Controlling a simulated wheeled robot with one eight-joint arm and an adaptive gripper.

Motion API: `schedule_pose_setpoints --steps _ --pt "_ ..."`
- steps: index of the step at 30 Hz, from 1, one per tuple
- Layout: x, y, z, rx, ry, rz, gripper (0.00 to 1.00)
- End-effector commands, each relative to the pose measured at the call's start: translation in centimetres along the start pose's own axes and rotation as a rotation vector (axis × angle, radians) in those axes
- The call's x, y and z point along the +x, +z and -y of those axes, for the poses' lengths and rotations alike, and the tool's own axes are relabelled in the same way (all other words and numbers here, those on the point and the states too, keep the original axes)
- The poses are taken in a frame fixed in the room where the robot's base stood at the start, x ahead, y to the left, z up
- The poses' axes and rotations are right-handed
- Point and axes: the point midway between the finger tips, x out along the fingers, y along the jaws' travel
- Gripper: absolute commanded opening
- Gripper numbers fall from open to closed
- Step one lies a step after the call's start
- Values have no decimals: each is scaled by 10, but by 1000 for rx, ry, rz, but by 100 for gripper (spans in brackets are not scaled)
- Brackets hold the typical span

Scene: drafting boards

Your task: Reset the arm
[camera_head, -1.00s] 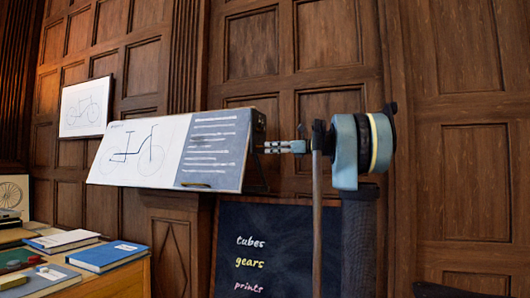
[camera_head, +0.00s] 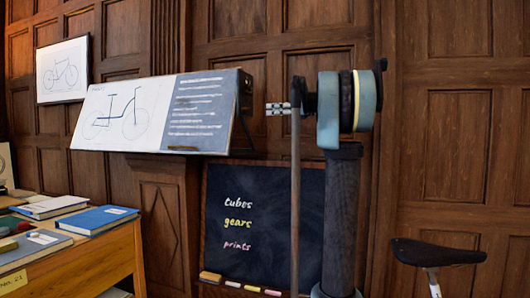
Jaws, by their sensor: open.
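My gripper (camera_head: 278,109) shows in the head view as two short pale fingers, one above the other, pointing left. They are open and I see nothing between them. The fingertips are just right of the tilted drafting board (camera_head: 128,120), with a small gap in the picture; the depth between them is unclear. My arm (camera_head: 343,210) stands upright, with a thick blue-grey joint (camera_head: 330,110) at the top.
A chalkboard (camera_head: 270,225) with chalk words stands behind my arm. A wooden desk (camera_head: 95,265) with a blue book (camera_head: 98,220) and several other books is at lower left. A black bicycle saddle (camera_head: 437,252) is at lower right. A panelled wall closes the back.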

Motion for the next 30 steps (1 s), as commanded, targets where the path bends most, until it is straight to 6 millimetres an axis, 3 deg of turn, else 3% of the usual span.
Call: schedule_pose_setpoints --steps 5,8,14,20,30 --pt "2 -10 -13 -35 10 -32 65" --pt "6 -34 -40 -110 34 -102 65" --pt "5 -111 -121 -351 136 -305 65" --pt "-13 -195 -198 -606 284 -495 65" --pt "-78 -338 -315 -1031 636 -760 65"
